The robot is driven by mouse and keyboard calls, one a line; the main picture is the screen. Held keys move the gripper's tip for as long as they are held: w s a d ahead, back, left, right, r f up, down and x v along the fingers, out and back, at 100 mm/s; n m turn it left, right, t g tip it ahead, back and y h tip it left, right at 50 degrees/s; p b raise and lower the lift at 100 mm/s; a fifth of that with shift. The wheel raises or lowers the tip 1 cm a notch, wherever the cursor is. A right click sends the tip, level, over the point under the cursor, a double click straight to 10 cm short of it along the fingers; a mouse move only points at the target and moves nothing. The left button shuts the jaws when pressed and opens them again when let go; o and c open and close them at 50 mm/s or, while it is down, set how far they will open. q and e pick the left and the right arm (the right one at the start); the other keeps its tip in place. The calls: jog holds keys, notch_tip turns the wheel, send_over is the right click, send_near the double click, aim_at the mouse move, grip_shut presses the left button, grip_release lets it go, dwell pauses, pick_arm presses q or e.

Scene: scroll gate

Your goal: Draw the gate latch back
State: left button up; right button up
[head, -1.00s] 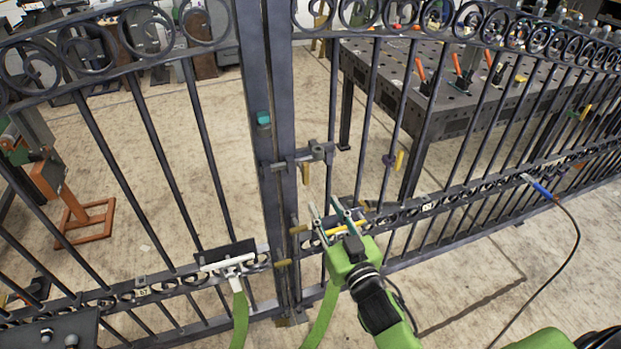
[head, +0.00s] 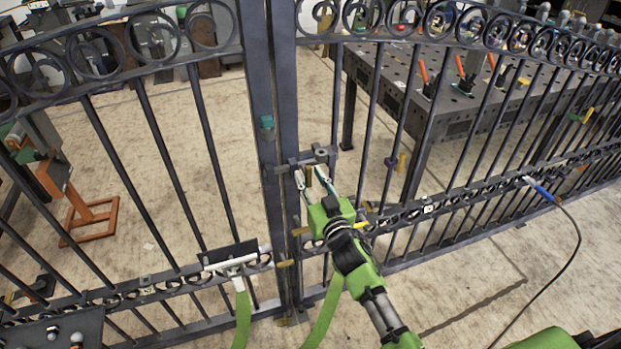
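The grey gate latch (head: 310,157) is a horizontal bolt across the meeting posts of the two dark gate leaves, with a blocky end on the right. A short brownish-yellow handle (head: 308,176) hangs below it. My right gripper (head: 310,180), on its green arm, is just below the latch. Its two fingers are apart, one on each side of the handle in the picture; I cannot tell whether they touch it. My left gripper is not in view.
A white T-shaped piece with a green strap (head: 243,318) is at the left leaf's lower rail. A dark worktable (head: 450,125) stands behind the right leaf. A blue-ended cable (head: 577,245) hangs from that leaf. An orange stand (head: 88,217) is behind the left leaf.

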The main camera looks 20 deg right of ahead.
grip_shut()
jog(key=d+p, duration=0.1)
jog(key=d, duration=0.5)
jog(key=shift+d, duration=0.25)
jog(key=shift+w, duration=0.1)
grip_release()
jog(key=shift+d, duration=0.2)
jog(key=shift+a, duration=0.15)
